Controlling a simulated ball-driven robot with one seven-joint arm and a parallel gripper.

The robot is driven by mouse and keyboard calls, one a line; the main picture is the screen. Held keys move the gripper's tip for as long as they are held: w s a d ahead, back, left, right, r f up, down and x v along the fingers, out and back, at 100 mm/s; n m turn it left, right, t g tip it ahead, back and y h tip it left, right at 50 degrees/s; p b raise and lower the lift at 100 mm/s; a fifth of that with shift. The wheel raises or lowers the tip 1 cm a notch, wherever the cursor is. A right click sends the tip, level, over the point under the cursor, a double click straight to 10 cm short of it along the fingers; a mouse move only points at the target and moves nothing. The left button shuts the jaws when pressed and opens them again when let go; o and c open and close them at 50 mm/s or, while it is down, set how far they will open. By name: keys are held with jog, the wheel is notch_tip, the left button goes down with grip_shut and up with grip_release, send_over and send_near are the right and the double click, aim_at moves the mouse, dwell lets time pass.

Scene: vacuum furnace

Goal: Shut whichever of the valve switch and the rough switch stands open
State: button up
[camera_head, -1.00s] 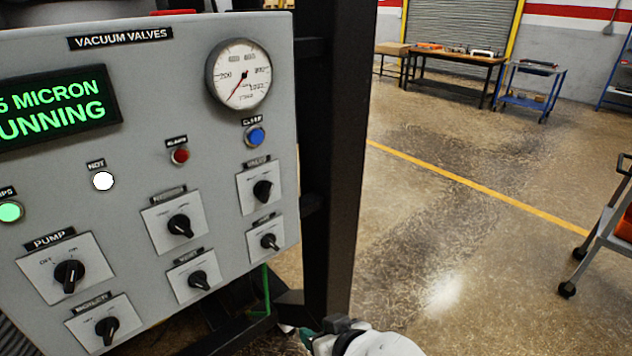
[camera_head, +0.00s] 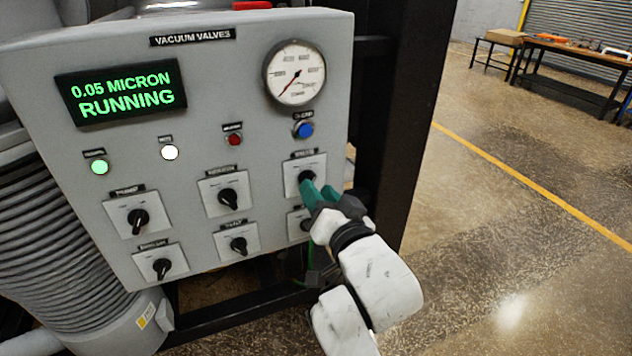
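The grey vacuum valves panel (camera_head: 90,45) carries several black rotary switches on pale plates. The top right switch (camera_head: 306,176) has a small label that looks like "VALVE" in the earlier frame. Another switch (camera_head: 228,199), in the middle of the upper row, may be the rough switch; its label is too blurred to read surely. My gripper (camera_head: 313,190) has its teal fingers at the top right switch, covering its lower part. I cannot tell whether they grip it. My gripper also partly hides the switch below (camera_head: 305,225).
The display (camera_head: 125,92) reads 0.05 MICRON RUNNING. A pump switch (camera_head: 137,217), a lower middle switch (camera_head: 238,245) and a lower left switch (camera_head: 162,267) sit nearby. A black post (camera_head: 400,120) stands just right of the panel. The floor beyond is open.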

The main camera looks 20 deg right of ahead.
jog(key=shift+w, duration=1.3)
jog(key=shift+c, duration=0.3)
grip_shut()
